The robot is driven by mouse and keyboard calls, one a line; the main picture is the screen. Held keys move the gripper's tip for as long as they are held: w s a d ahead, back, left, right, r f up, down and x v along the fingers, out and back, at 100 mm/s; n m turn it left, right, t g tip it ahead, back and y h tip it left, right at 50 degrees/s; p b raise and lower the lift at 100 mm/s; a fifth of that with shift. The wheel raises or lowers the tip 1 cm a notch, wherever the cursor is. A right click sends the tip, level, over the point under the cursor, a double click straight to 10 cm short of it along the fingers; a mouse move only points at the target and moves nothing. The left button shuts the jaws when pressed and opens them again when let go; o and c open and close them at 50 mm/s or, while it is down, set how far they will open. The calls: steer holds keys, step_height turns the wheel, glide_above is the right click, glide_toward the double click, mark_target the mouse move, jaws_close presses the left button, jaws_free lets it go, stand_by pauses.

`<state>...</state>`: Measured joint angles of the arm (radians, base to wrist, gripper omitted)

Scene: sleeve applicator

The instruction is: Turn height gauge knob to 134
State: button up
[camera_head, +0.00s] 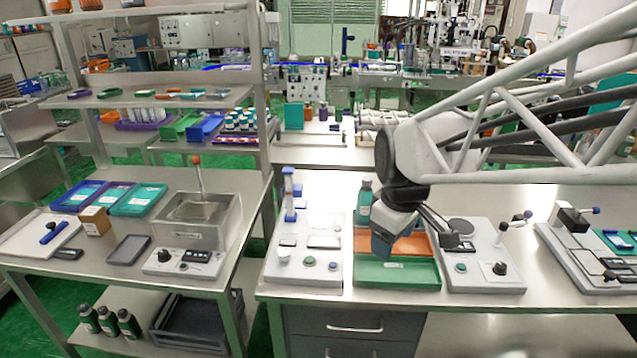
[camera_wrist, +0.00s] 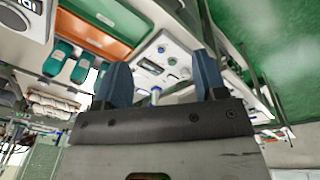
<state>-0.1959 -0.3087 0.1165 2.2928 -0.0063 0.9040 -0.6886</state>
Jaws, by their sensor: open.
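A white gauge panel (camera_head: 309,272) lies on the bench, left of the coloured trays. It carries an upright post with blue parts (camera_head: 290,197), a small display (camera_head: 324,242), a pale round knob (camera_head: 283,257) and small buttons. The display reading is too small to make out. My gripper (camera_head: 382,246) hangs above the green and orange trays, right of the panel, apart from the knob. In the wrist view its blue fingers (camera_wrist: 162,78) are spread with nothing held between them. The panel (camera_wrist: 166,43) shows beyond and between the fingers there.
A green tray (camera_head: 397,274) and an orange tray (camera_head: 427,243) sit beside the panel, with a green bottle (camera_head: 364,202) behind. A second white device (camera_head: 484,279) with a black knob stands to the right. A narrow gap separates the bench from the left table (camera_head: 100,263).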

steer(key=w+a+f+n, duration=0.5)
steer(key=w+a+n, duration=0.3)
steer(key=w+a, duration=0.3)
steer(key=n+g, duration=0.2)
steer(key=n, duration=0.5)
glide_above(283, 251)
step_height(283, 251, down, 8)
steer(key=shift+f, duration=0.1)
steer(key=shift+f, duration=0.1)
steer(key=shift+f, duration=3.75)
steer(key=c, duration=0.9)
